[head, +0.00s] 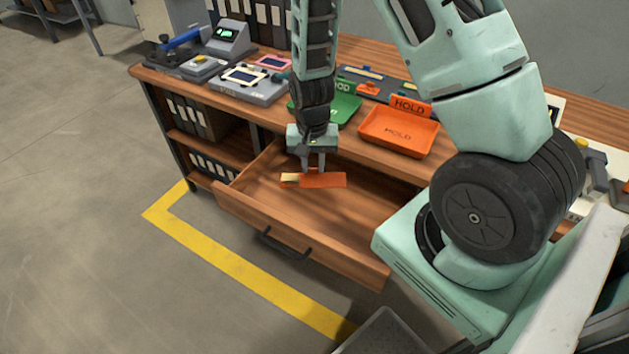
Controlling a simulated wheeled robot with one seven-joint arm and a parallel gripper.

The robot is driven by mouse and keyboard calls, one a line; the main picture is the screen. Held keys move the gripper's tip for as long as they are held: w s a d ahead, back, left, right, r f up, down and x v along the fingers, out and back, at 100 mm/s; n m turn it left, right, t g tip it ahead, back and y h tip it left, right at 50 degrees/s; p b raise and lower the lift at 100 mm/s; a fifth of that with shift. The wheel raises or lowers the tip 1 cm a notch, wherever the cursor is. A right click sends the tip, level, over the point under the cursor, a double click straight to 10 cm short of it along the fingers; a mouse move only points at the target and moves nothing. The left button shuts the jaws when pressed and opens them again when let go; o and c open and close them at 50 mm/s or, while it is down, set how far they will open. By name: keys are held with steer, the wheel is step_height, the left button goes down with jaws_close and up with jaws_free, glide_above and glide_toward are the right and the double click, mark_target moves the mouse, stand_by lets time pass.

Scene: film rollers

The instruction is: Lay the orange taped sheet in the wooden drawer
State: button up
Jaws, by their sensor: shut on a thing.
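The orange taped sheet (325,180) is a small flat orange piece with a pale yellow tape end at its left. My gripper (314,168) points down over the open wooden drawer (260,213) and is shut on the sheet's upper edge. The sheet is over the inside of the drawer, towards its back. I cannot tell whether it touches the drawer floor. The drawer is pulled out from the desk, and its visible floor is otherwise bare. My arm hides part of the drawer's right side.
An orange HOLD tray (398,135) and a green tray (340,109) stand on the desk top behind the drawer. A grey device with a screen (230,37) stands at the back left. Binders (187,115) fill the shelves left of the drawer. Yellow tape (235,271) marks the floor in front.

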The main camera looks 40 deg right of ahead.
steer(key=f+m+b, duration=0.2)
steer(key=b, duration=0.1)
steer(key=d+f+m+b, duration=0.1)
steer(key=f+m+b, duration=0.1)
steer(key=f+b, duration=0.1)
steer(key=d+f+m+b, duration=0.1)
steer(key=f+m+b, duration=0.1)
steer(key=f+b, duration=0.1)
steer(key=shift+s+d+f, duration=0.1)
steer(key=shift+s+f, duration=0.15)
steer(key=shift+s, duration=0.1)
steer(key=shift+f+b, duration=1.3)
steer(key=shift+f, duration=0.65)
steer(key=o, duration=1.6)
steer(key=shift+c, duration=0.2)
